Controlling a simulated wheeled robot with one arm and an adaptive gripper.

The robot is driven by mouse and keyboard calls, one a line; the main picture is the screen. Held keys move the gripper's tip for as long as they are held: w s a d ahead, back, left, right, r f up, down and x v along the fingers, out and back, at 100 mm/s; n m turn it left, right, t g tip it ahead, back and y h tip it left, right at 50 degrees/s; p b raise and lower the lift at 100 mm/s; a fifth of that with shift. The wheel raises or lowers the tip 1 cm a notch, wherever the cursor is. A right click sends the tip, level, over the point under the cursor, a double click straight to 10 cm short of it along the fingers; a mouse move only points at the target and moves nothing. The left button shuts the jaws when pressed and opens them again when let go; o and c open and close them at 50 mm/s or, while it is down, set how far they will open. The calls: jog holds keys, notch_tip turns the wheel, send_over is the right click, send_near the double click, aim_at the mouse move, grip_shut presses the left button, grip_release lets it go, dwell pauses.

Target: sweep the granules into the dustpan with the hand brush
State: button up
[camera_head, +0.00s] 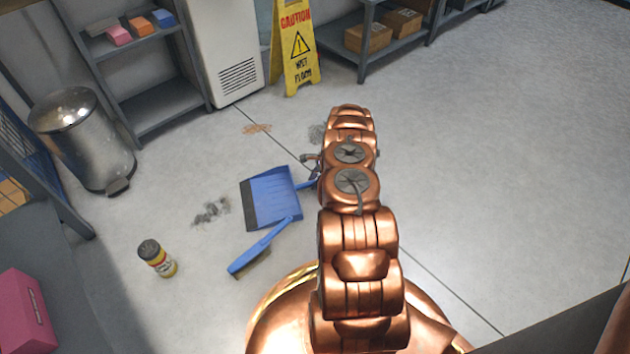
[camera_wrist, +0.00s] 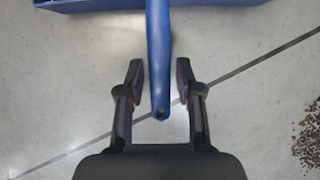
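The blue dustpan (camera_head: 275,195) lies on the floor left of my arm, its dark lip to the left and its handle pointing right. In the wrist view its back edge (camera_wrist: 95,5) is at the top and its handle (camera_wrist: 158,60) runs down between my fingers. My gripper (camera_wrist: 158,82) is open, with a gap on each side of the handle. The blue hand brush (camera_head: 262,246) lies just below the dustpan, tan bristles at its lower left. Dark granules (camera_head: 211,210) lie left of the dustpan. Another speckled patch (camera_head: 317,132) lies above the gripper, seen right in the wrist view (camera_wrist: 309,138).
A brownish patch (camera_head: 257,129) lies above the dustpan. A metal bin (camera_head: 88,145), a grey shelf (camera_head: 165,103) and a yellow caution sign (camera_head: 297,60) stand behind. The floor at right is clear.

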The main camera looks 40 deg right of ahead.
jog(key=shift+o, duration=1.1)
jog(key=v, duration=1.2)
